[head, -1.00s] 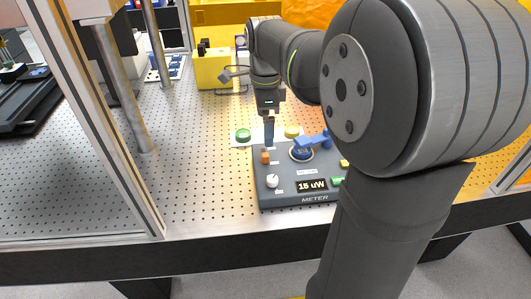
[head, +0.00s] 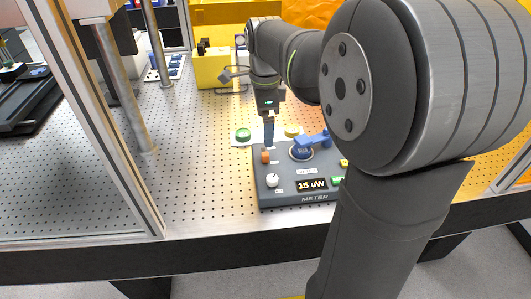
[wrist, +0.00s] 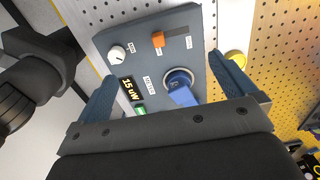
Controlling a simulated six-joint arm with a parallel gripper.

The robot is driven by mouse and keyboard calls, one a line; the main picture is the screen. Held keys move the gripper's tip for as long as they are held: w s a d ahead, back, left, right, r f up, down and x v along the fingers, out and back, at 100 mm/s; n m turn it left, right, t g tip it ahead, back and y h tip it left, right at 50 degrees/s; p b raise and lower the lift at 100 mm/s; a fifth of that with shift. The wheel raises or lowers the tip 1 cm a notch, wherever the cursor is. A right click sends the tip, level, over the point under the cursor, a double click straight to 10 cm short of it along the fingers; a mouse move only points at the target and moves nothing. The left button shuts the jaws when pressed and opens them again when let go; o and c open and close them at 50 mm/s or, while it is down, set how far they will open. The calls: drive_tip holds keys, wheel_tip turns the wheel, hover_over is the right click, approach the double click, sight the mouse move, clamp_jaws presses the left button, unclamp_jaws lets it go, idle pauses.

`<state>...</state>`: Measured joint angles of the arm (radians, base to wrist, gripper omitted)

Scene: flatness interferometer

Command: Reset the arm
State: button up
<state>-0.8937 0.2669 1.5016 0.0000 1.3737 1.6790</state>
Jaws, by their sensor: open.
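My gripper (head: 268,132) is above the back edge of the dark meter panel in the head view. In the wrist view my gripper (wrist: 168,85) shows two blue fingers spread wide with nothing between them. The meter panel (head: 285,200) lies on the perforated table and its display reads 15 uW. It carries a white knob (head: 272,180), an orange switch (head: 265,157) and a blue round knob with a lever (head: 301,152). In the wrist view the panel (wrist: 152,62) lies below and beyond the fingers, with the blue knob (wrist: 180,84) between them in the picture.
A green button (head: 243,134) and a yellow button (head: 292,130) stand behind the panel. A yellow block (head: 212,70) is at the back. A metal frame post (head: 98,120) and a rod (head: 128,90) rise at the left. The perforated table (head: 200,170) left of the panel is clear.

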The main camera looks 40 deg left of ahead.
wheel_tip(320, 180, up, 9)
idle(0.3)
drive_tip(key=w+d+r, duration=0.2)
drive_tip(key=w+d, duration=0.6)
drive_tip(key=w, duration=0.4)
wheel_tip(320, 180, down, 10)
drive_tip(key=shift+d, duration=0.15)
drive_tip(key=shift+w+r, duration=0.1)
idle(0.3)
wheel_tip(320, 180, up, 10)
idle(0.5)
